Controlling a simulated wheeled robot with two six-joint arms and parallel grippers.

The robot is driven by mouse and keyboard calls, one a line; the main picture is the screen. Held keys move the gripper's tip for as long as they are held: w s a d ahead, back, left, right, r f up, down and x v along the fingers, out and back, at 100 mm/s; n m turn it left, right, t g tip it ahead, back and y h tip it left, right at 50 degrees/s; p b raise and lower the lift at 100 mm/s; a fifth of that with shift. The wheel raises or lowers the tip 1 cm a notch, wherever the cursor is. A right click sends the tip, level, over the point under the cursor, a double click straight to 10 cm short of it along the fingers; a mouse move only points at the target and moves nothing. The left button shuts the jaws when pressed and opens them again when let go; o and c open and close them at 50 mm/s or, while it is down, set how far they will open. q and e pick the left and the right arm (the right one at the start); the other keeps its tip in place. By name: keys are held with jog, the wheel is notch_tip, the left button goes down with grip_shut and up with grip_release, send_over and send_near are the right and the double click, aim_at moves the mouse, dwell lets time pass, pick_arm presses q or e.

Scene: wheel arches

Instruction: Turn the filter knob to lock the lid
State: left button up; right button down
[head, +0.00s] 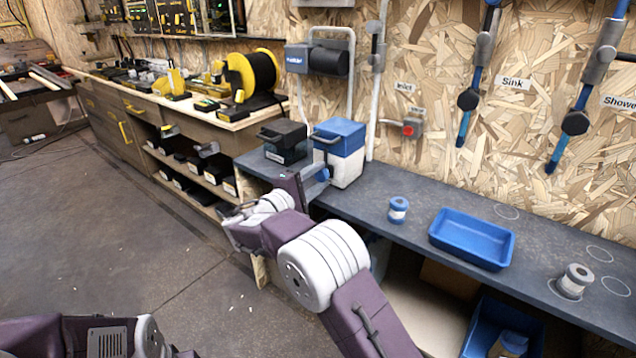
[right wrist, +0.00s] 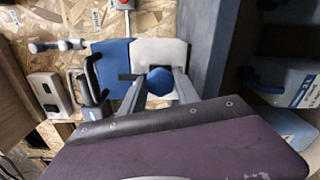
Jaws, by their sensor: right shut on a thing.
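The filter is a white box (head: 347,168) with a blue lid (head: 341,135) on top, standing at the left end of the grey bench. The lid looks seated on the box. In the right wrist view, the blue filter knob (right wrist: 160,81) stands out from the white face (right wrist: 160,51) near the blue lid (right wrist: 110,62). My right gripper (right wrist: 160,88) has a finger on each side of the knob and is shut on it. My left gripper is out of view; only part of my left arm shows.
A black-lidded box (head: 284,143) stands close left of the filter. On the grey bench (head: 360,206) are a blue-and-white canister (head: 397,210), a blue tray (head: 471,238) and a grey canister (head: 574,281). A red valve (head: 411,128) is on the wall behind.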

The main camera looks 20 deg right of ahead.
dwell(0.3)
jog(key=shift+f, duration=0.1)
jog(key=c, duration=0.9)
grip_release()
